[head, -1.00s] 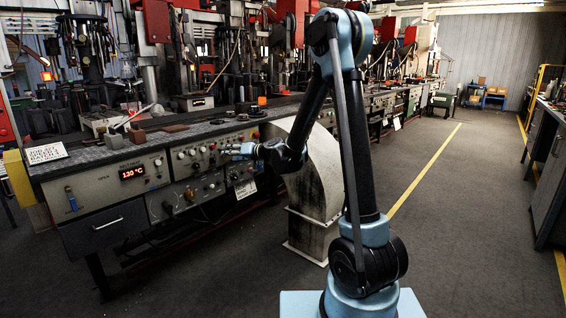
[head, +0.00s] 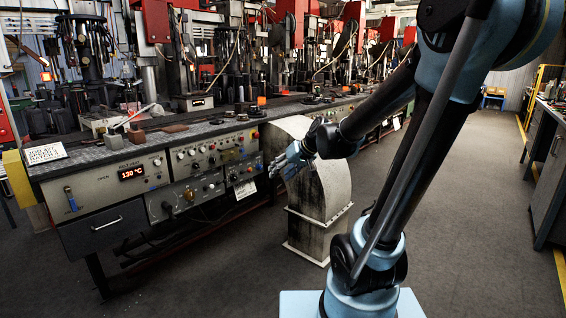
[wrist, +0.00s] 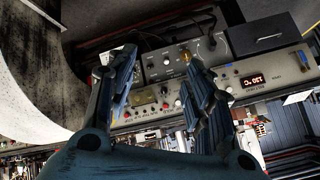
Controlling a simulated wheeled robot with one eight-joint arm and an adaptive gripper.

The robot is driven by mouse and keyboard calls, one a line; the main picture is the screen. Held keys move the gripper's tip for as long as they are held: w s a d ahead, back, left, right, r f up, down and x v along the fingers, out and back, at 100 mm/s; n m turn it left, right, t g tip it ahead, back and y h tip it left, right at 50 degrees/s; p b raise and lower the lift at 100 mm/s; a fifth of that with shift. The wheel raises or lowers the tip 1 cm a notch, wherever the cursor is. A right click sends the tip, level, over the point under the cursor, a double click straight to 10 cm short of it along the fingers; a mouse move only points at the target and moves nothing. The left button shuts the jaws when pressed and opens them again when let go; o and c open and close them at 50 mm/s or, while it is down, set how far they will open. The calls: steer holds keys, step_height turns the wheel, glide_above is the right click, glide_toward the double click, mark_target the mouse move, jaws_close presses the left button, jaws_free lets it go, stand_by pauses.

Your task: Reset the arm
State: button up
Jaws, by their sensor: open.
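My gripper (head: 280,166) is at the end of my arm, in front of the control panels and just left of the curved metal duct in the head view. In the wrist view my gripper (wrist: 158,72) shows two fingers spread apart with nothing between them. The control panel (wrist: 165,98) with knobs and buttons is seen upside down beyond the fingers. My arm reaches from the lower right, leaning over to the right and back down to the gripper.
The curved duct (head: 322,195) stands on the floor close to my gripper. The bench (head: 190,135) with panels, a 130 °C display (head: 131,173) and a drawer (head: 104,225) runs along the left. Open floor (head: 480,190) lies to the right, before a grey cabinet (head: 548,185).

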steer(key=s+d+f+m+g+h, duration=0.1)
steer(key=s+d+f+h, duration=0.2)
steer(key=s+d, duration=0.6)
steer(key=s+d+f+m+g+h, duration=0.2)
steer(key=s+d+f, duration=0.4)
steer(key=s+d, duration=0.4)
steer(key=s+h, duration=0.1)
steer(key=s, duration=0.3)
steer(key=shift+d+f+m+h, duration=0.25)
steer(key=shift+f+m+h, duration=0.05)
steer(key=shift+f+h, duration=0.1)
steer(key=shift+w+f+g, duration=0.2)
steer(key=shift+w+g, duration=0.1)
steer(key=shift+w, duration=0.1)
